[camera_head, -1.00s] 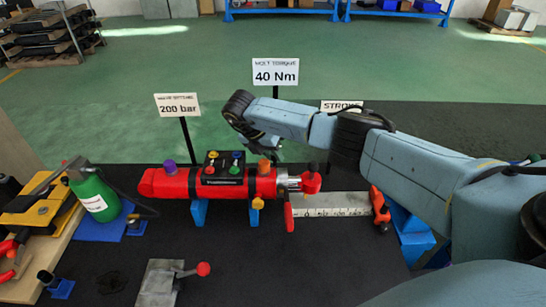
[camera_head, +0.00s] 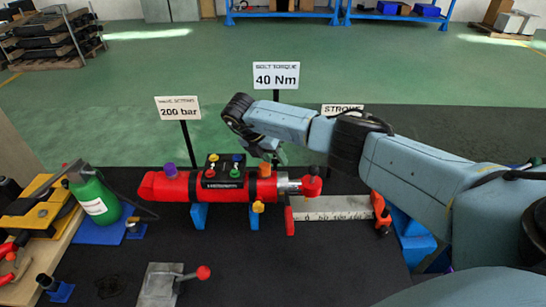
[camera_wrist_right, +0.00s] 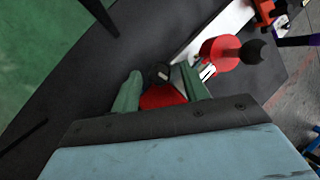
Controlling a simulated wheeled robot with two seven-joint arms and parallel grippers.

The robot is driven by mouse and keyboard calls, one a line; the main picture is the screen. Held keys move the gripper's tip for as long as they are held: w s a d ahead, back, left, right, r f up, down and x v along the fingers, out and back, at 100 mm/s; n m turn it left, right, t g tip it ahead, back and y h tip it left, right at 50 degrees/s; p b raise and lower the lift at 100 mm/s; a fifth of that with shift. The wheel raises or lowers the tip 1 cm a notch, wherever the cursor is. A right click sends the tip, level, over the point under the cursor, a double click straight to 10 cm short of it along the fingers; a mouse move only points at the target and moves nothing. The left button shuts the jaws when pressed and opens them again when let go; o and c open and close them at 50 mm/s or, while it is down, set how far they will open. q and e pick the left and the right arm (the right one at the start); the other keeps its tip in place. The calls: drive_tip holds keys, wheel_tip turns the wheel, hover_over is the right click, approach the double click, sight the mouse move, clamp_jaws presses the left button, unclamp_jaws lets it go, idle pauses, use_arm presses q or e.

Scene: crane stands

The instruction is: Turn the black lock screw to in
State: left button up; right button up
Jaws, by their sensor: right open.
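A red cylinder (camera_head: 170,186) lies on blue stands across the dark bench in the head view. In the right wrist view, a dark round screw head with a pale mark (camera_wrist_right: 159,73), apparently the black lock screw, sits at the red body (camera_wrist_right: 163,97). My right gripper (camera_wrist_right: 160,77) is open, with one green finger on each side of this screw; I cannot tell whether they touch it. In the head view my right gripper (camera_head: 275,156) is partly hidden just behind the cylinder, and the screw cannot be made out there. My left gripper is out of view.
A green bottle (camera_head: 95,200) stands at left. A metal plate with a red-tipped lever (camera_head: 165,285) lies in front. Sign posts stand behind.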

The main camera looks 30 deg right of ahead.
drive_tip(key=v, duration=1.3)
drive_tip(key=shift+r+b, duration=0.2)
drive_tip(key=shift+b, duration=0.25)
